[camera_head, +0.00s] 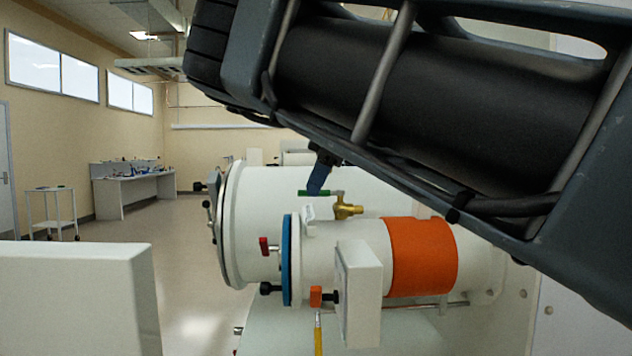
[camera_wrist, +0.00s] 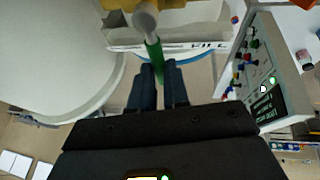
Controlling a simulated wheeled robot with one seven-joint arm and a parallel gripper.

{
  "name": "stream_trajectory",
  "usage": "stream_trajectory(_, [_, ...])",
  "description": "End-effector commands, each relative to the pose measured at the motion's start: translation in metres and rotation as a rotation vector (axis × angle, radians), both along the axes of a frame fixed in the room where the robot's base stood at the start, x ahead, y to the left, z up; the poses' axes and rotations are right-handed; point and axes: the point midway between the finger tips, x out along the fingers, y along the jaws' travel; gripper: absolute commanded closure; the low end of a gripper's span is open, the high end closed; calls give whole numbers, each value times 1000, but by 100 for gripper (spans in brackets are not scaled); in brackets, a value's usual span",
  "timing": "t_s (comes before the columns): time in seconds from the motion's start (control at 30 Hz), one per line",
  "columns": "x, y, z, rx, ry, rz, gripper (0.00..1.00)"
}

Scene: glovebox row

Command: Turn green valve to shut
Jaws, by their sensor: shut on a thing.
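The green valve's lever (camera_head: 312,193) sits on a brass valve body (camera_head: 347,208) on top of the white cylinder. In the head view the lever lies about level and points left from the brass body. My gripper (camera_head: 319,186) comes down on the lever from above. In the wrist view the green lever (camera_wrist: 153,46) runs from a grey pivot down between the two dark fingers of my gripper (camera_wrist: 157,70), which are shut on it.
The smaller cylinder has a blue ring (camera_head: 287,260), an orange band (camera_head: 421,256) and a white box (camera_head: 358,292) on its front. A red knob (camera_head: 264,246) is nearby. A control panel (camera_wrist: 262,75) with coloured knobs stands right in the wrist view. My arm covers the upper right.

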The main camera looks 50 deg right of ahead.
Motion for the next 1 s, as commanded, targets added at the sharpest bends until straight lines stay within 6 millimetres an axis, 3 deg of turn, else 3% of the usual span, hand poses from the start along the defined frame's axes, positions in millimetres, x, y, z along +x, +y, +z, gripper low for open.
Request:
stream_trajectory(0.37, [0, 0, 0, 0, 1, 3, 100])
stream_trajectory(0.4, [0, 0, 0, 0, 1, 3, 82])
stream_trajectory(0.63, [0, 0, 0, 0, 0, 2, 60])
stream_trajectory(1.0, [-3, -1, 7, -1, -2, 3, 59])
